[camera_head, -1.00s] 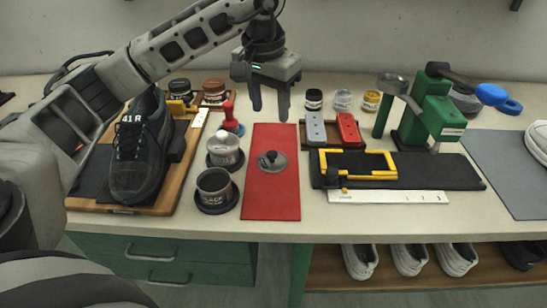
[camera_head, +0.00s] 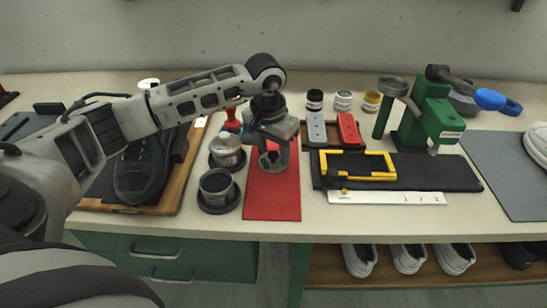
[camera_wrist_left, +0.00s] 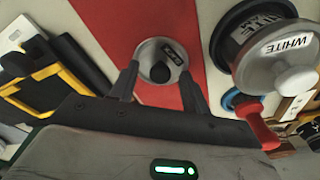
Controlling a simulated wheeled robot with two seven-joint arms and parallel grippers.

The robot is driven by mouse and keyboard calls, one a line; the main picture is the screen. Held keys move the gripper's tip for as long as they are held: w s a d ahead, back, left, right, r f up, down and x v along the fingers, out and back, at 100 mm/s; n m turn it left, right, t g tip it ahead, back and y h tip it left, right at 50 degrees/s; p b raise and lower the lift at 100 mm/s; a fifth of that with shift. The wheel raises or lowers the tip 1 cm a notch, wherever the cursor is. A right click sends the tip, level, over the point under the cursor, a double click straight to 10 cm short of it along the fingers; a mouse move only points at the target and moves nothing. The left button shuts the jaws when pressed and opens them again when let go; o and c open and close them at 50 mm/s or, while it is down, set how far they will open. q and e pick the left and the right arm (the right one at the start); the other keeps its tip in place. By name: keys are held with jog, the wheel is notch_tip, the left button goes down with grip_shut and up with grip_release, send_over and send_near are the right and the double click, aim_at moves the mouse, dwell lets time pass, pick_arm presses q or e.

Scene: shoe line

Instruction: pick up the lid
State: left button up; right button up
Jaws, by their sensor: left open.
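The lid is a round grey disc with a black knob and a small dark label, lying on the red mat (camera_head: 272,204). In the left wrist view the lid (camera_wrist_left: 149,56) is fully in sight, its knob between and just beyond my fingertips. My left gripper (camera_head: 274,163) points down over the lid in the head view and mostly hides it. In the left wrist view the left gripper (camera_wrist_left: 160,76) is open, with one finger on each side of the knob and nothing held. My right gripper is not in view.
An open dark pot (camera_head: 216,190) and a lidded pot labelled white (camera_wrist_left: 262,45) stand close beside the mat. A red-handled tool (camera_head: 232,120) is behind them. A black shoe (camera_head: 140,175) is left, and a yellow frame (camera_head: 390,160) on a black pad lies right.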

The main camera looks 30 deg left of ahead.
pick_arm(q)
jog(key=c, duration=1)
grip_shut()
